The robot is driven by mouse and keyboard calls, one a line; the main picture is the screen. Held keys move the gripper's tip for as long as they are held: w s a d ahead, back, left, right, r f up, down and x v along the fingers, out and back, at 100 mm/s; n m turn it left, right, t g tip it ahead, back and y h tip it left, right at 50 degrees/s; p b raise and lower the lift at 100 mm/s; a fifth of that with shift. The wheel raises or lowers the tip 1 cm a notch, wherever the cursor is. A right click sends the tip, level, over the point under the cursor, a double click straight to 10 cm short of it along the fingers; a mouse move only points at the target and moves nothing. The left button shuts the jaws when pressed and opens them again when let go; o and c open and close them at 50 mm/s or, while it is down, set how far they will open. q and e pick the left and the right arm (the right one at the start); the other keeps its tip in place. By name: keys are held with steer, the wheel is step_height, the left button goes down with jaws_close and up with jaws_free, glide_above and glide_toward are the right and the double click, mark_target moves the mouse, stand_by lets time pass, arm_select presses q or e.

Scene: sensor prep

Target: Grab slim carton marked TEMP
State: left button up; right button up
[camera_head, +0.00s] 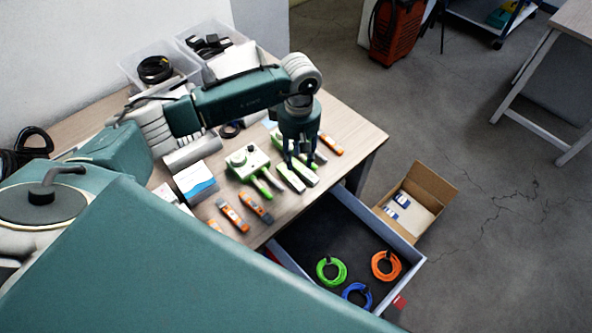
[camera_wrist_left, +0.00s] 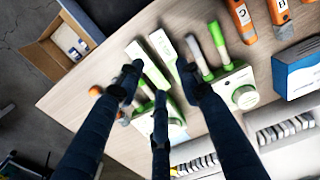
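Two slim white cartons with green sides (camera_head: 291,178) lie side by side on the wooden table near its drawer edge; no TEMP mark is readable. They also show in the left wrist view (camera_wrist_left: 162,46). My left gripper (camera_head: 300,164) points down just over them, and its fingers hide part of them. Contact with the cartons cannot be told. My right gripper is not in view.
A white-green device (camera_head: 247,160), orange tools (camera_head: 234,215) and a blue-white box (camera_head: 196,182) lie left of the cartons. An open drawer (camera_head: 304,233) holds green, blue and orange coils. A cardboard box (camera_head: 430,188) stands beyond. Clear bins (camera_head: 160,70) stand at the back.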

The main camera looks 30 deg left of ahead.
arm_select(q)
steer(key=b, duration=0.2)
glide_above(298, 181)
steer(key=f, duration=0.4)
steer(key=shift+a, duration=0.2)
steer(key=shift+w+f, duration=0.1)
steer(key=shift+f, duration=0.25)
steer(key=f+b, duration=0.2)
steer(key=f, duration=0.2)
steer(key=shift+d+f, duration=0.15)
steer(key=shift+d, duration=0.05)
steer(key=shift+f, duration=0.3)
steer(key=shift+c, duration=0.8)
steer(key=c, duration=0.6)
steer(key=shift+o, duration=0.2)
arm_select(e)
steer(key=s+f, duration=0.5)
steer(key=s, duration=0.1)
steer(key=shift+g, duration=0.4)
